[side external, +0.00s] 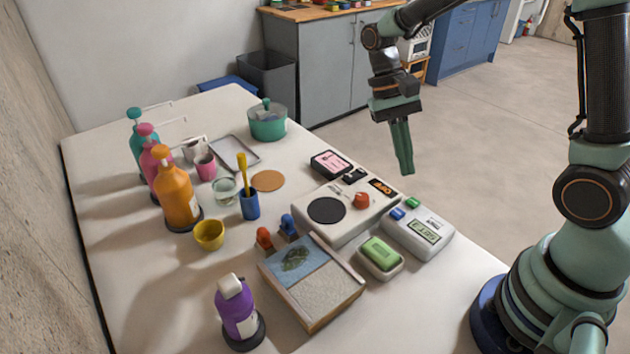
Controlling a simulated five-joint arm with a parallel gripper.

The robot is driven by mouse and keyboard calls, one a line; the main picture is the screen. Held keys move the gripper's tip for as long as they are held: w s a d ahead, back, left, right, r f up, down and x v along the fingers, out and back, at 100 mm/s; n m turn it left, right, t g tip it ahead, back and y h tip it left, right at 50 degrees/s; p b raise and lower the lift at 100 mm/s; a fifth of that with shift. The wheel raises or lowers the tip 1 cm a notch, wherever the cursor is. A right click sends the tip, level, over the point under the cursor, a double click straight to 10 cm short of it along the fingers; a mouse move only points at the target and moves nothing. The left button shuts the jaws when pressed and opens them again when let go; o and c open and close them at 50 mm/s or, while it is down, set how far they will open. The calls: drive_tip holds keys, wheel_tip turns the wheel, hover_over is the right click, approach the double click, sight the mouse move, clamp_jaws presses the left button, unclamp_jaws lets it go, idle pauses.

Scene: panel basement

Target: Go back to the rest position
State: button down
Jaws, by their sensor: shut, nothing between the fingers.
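My gripper (405,150) is at the upper right of the side external view. Its green fingers point down and are shut together with nothing between them. It hangs in the air at the table's right side, up and to the right of the white device (287,203) with a black disc and a red knob. It touches nothing that I can see.
The white table (150,290) holds orange (175,190), pink and teal pump bottles, a purple bottle (236,308), a framed tray (325,295), a green block in a dish (380,252), a display device (418,236) and a green pot (268,125). Grey cabinets (318,65) stand behind.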

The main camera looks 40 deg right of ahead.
wheel_tip(320, 180, up, 10)
drive_tip(key=s+n+t, duration=0.2)
drive_tip(key=n+t, duration=0.4)
drive_tip(key=t, duration=0.4)
drive_tip(key=shift+a+r+n+t, duration=0.2)
drive_tip(key=shift+a+n+t, duration=0.2)
